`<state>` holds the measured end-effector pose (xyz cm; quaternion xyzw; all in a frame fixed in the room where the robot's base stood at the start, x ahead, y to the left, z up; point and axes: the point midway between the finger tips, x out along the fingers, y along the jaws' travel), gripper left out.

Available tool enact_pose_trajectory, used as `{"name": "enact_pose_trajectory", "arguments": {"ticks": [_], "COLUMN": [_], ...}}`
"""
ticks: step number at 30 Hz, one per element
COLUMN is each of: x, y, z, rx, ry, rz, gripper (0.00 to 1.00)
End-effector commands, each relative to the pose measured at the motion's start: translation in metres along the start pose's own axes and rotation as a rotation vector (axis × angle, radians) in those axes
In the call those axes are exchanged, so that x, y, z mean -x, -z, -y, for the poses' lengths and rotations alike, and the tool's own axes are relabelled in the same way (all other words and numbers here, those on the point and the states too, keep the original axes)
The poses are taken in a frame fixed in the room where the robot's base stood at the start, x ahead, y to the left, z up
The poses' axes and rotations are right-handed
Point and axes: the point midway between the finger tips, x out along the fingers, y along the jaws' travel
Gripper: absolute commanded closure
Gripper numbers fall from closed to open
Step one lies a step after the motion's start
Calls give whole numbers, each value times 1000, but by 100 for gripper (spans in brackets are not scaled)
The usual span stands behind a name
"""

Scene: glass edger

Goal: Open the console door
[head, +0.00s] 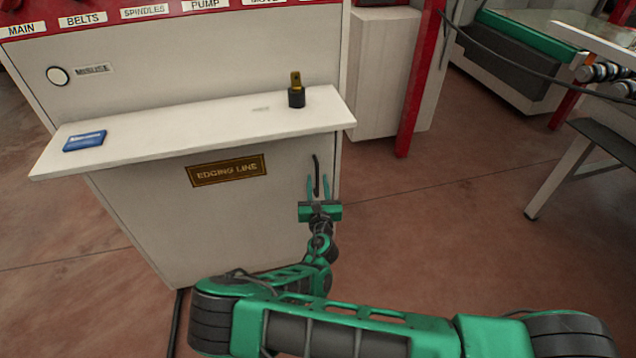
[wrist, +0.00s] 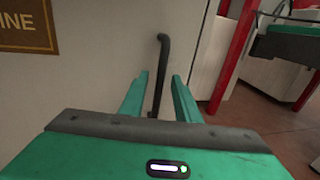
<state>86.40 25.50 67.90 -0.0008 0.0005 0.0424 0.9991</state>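In the wrist view the fingers (wrist: 160,88) stand on either side of the handle's lower part, with gaps visible on both sides. The handle's lower end is partly hidden by my gripper.
The console shelf (head: 190,133) juts out above the handle, carrying a blue box (head: 85,141) and a black-based key (head: 296,91). A red post (head: 421,85) stands behind at right. The floor (head: 430,215) right of the console is clear.

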Motion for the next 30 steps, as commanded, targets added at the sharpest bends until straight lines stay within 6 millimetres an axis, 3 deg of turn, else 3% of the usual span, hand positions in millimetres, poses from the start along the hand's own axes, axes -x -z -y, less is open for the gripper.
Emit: {"name": "enact_pose_trajectory", "arguments": {"ticks": [11,15,24,30], "x": [-6,-6,-2,23], "y": [0,0,0,0], "z": [0,0,-3,-19], "rx": [0,0,-1,-5], "ry": [0,0,2,16], "rz": [0,0,0,1], "gripper": [71,100,100,100]}}
